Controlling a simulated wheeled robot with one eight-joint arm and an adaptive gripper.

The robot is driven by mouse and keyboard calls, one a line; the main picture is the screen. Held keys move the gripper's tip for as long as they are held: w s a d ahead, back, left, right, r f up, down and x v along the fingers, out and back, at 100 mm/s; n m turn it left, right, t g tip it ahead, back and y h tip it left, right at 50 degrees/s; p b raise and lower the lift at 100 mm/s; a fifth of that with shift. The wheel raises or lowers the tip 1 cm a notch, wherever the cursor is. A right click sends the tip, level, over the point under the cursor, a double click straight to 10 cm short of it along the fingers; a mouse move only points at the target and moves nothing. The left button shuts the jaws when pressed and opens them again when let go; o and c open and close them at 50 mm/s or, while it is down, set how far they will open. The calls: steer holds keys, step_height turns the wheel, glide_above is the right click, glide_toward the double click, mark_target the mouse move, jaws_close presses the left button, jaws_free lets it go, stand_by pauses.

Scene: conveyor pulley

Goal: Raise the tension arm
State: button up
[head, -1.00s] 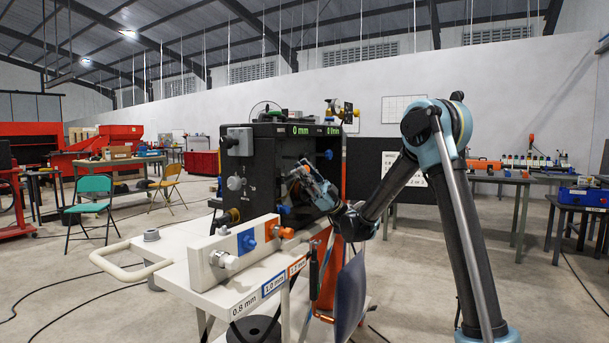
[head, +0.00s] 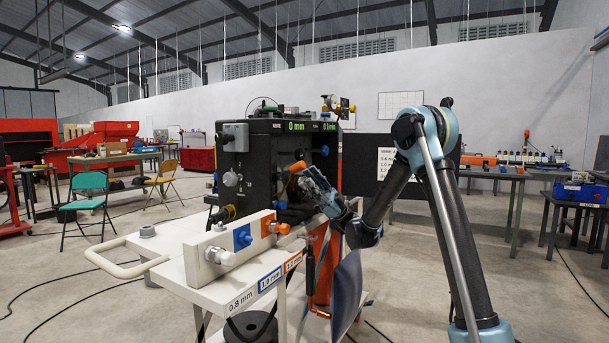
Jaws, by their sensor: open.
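The black machine box (head: 258,183) stands on the white cart, with green readouts (head: 296,127) along its top edge. An orange-ended part (head: 297,167), possibly the end of the tension arm, shows at the box's open side, just at the tip of my gripper. My gripper (head: 306,177) is open and points left into the box's opening. I cannot tell whether its fingers touch the orange end or are only beside it. The rest of the tension arm is hidden in the dark interior and behind my gripper.
A white block with white, blue (head: 242,237) and orange (head: 275,228) knobs sits at the front of the white cart (head: 190,275). A pale handle (head: 118,265) sticks out left. A dark blue curved panel (head: 346,298) hangs below my wrist.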

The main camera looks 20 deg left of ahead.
steer(key=v, duration=0.5)
steer(key=shift+w+d+f, duration=0.15)
steer(key=shift+d+f, duration=0.05)
steer(key=shift+f, duration=0.1)
steer(key=shift+c, duration=0.4)
